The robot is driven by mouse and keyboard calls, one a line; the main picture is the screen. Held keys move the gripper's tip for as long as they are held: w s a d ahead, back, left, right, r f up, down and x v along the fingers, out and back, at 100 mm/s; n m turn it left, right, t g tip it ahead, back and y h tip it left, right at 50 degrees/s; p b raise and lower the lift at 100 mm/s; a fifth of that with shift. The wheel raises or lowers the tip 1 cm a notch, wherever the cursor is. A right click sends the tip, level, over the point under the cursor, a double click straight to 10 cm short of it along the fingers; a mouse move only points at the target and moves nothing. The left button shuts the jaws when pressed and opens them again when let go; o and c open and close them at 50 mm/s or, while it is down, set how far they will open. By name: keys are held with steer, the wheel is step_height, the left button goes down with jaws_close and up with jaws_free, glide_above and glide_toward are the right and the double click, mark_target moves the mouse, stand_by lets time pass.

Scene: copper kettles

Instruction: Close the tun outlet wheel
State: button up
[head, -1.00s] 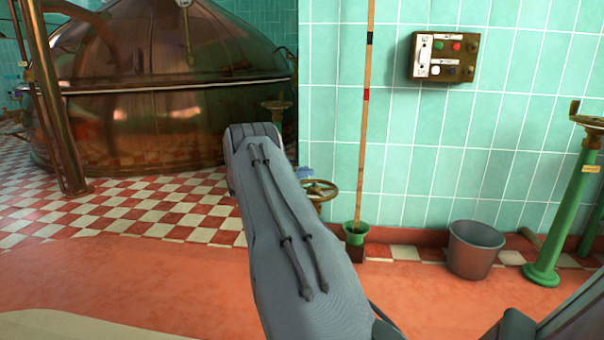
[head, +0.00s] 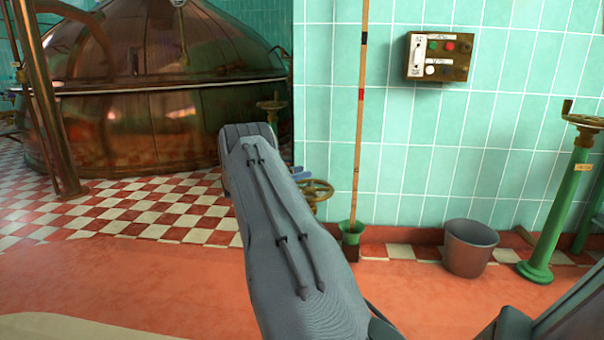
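A brass hand wheel (head: 318,187) shows low by the tiled wall corner, just right of my forearm, which covers its left part. A second small brass wheel (head: 271,105) stands higher, in front of the copper tun (head: 165,125). I cannot tell from any label which of them is the tun outlet wheel. My gripper is almost wholly hidden behind my grey forearm. A small bluish piece (head: 299,172) at the forearm's right edge, close to the low wheel, may be part of it. Whether it touches the wheel or is open cannot be seen.
A striped pole (head: 360,110) stands in a green holder (head: 352,231) right of the low wheel. A grey bucket (head: 469,247) and a green pedestal with a brass wheel (head: 553,215) stand further right. A control box (head: 439,57) hangs on the wall. Red floor in front is clear.

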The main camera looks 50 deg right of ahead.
steer(key=p+v, duration=0.2)
steer(key=v, duration=0.5)
